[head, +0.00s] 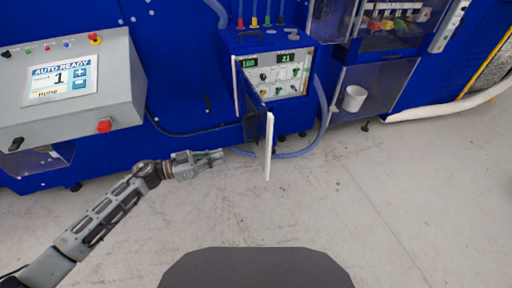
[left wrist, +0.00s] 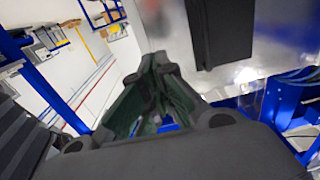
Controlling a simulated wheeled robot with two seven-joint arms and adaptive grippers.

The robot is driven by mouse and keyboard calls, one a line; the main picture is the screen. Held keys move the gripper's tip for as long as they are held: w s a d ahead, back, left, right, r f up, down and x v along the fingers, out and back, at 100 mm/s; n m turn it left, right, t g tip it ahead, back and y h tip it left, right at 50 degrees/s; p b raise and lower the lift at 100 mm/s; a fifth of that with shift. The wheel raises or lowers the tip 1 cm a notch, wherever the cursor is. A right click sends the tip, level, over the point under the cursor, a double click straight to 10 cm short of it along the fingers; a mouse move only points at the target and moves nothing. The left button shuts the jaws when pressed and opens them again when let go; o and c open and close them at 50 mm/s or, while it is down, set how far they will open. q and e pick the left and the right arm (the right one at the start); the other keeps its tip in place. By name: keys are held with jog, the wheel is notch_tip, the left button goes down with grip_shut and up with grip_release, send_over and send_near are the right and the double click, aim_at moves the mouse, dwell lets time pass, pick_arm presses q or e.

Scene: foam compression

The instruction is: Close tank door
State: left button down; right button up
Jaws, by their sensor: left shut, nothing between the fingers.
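The tank (head: 277,68) is a blue box with a white front panel of knobs and two green displays. Its door (head: 268,146) stands open, swung out toward me, and I see it nearly edge-on, with a white rim. My left gripper (head: 220,155) is shut and empty, to the left of the door and pointing right toward it, with a gap between them in the head view. In the left wrist view the dark gripper fingers (left wrist: 155,105) show in the middle. My right gripper is not in view.
A grey control console (head: 68,85) with a screen and a red button stands at the left. A blue hose (head: 322,120) loops beside the tank. A white cup (head: 354,98) is at the right. The grey floor (head: 400,200) in front is clear.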

pick_arm(q)
jog(key=p, duration=0.1)
send_near(264, 145)
jog(key=shift+x, duration=1.9)
jog(key=shift+p+x, duration=0.35)
jog(key=shift+x, duration=1.1)
jog(key=shift+w+d+f, duration=0.1)
jog(key=shift+d, duration=0.05)
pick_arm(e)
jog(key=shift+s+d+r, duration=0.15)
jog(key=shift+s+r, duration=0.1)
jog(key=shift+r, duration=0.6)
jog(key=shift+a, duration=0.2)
pick_arm(q)
jog(key=shift+d, duration=0.1)
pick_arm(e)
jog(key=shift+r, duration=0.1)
